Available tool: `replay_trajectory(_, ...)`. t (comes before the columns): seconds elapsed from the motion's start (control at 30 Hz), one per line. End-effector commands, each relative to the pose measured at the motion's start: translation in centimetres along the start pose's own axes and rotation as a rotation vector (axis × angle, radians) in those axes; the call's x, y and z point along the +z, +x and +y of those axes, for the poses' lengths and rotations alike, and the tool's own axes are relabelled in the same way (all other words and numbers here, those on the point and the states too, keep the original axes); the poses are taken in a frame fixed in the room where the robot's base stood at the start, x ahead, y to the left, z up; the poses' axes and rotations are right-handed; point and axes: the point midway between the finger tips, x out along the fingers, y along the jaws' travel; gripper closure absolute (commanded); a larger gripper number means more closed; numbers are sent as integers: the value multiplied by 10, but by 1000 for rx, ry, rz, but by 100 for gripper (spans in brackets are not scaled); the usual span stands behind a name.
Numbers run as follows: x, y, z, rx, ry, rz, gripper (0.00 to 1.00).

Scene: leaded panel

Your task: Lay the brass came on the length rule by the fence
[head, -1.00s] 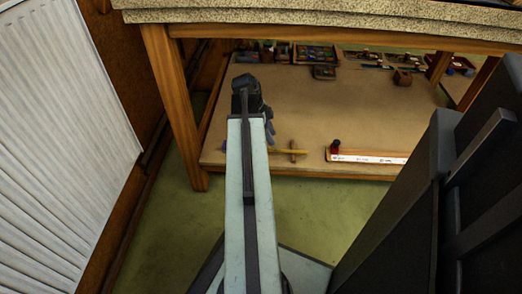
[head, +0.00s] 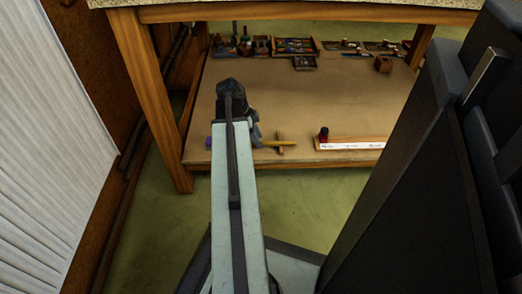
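A thin yellow bar, which looks like the brass came (head: 288,143), lies near the front edge of the lower shelf, across a small brown piece (head: 281,151). The length rule (head: 352,145) is a white strip with dark marks along the front of a wooden base, to the right of the came. A dark and red upright piece (head: 323,134) stands at its left end; I cannot tell if it is the fence. My gripper (head: 257,131) shows only partly behind my arm, close to the came's left end. Its fingertips are unclear, and I cannot tell whether it touches the came.
Trays and tools (head: 291,47) line the back of the shelf (head: 300,100), with a small brown box (head: 383,64) at the right. Table legs (head: 150,100) and the top (head: 300,12) frame the shelf. A white ribbed panel (head: 45,150) stands left. The shelf's middle is clear.

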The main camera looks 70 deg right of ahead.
Motion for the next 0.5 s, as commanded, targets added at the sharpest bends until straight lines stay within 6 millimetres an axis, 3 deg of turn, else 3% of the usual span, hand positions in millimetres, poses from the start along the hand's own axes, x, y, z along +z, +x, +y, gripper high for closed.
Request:
replay_trajectory(0.03,2,12,0,0,0,0,60)
replay_trajectory(0.27,0,9,0,-1,0,0,60)
replay_trajectory(0.4,0,9,0,0,0,0,99)
replay_trajectory(0.5,0,9,0,0,0,0,100)
